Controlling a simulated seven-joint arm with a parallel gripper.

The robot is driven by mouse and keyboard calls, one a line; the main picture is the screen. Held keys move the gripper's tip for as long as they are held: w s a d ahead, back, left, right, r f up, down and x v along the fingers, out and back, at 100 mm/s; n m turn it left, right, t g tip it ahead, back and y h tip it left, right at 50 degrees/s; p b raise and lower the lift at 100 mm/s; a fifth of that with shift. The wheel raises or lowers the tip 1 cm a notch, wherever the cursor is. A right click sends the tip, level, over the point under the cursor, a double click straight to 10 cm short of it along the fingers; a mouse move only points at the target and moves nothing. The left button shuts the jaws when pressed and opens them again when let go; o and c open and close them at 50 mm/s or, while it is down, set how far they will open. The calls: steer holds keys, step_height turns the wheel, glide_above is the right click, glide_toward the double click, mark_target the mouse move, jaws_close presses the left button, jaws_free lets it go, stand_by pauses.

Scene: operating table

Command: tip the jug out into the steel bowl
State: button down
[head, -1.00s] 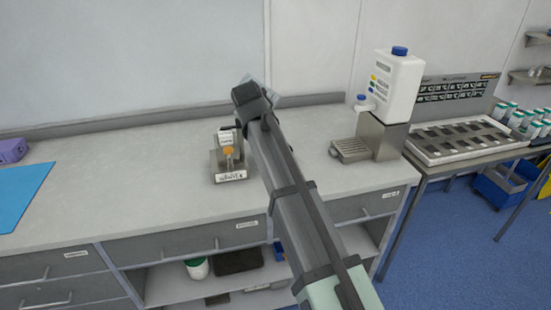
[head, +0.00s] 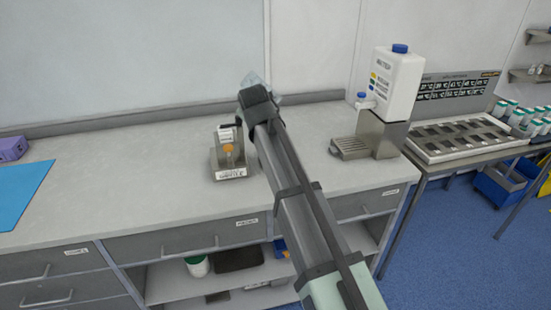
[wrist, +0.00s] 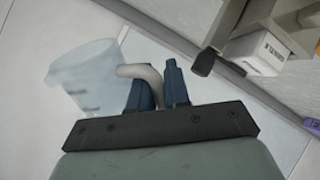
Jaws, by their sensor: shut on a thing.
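The jug (wrist: 85,78) is clear, pale plastic with a curved handle (wrist: 140,72). It shows at the left of the wrist view, leaning, with its opening toward the top; its contents cannot be made out. My gripper (wrist: 156,76) has blue fingers shut on the handle. In the head view only part of the jug (head: 252,79) shows past the dark end of my arm, above the back of the counter, and the fingers are hidden. I cannot make out the steel bowl in either view.
A small metal stand with an orange part (head: 229,158) is on the counter (head: 130,180), left of my arm. A dispenser with a white bottle (head: 398,85) stands at right, near a rack tray (head: 465,140). A blue mat (head: 20,190) lies at left. Counter between mat and stand is clear.

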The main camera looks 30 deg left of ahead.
steer(key=shift+d+f+y+p, duration=0.1)
steer(key=shift+f+y+p, duration=0.1)
steer(key=shift+y+p, duration=0.25)
steer(key=shift+d+r+m+y+p, duration=0.1)
steer(key=shift+r+m+y+p, duration=0.05)
steer(key=shift+m+y+p, duration=0.3)
stand_by(0.4)
steer(key=shift+p, duration=0.5)
stand_by(0.4)
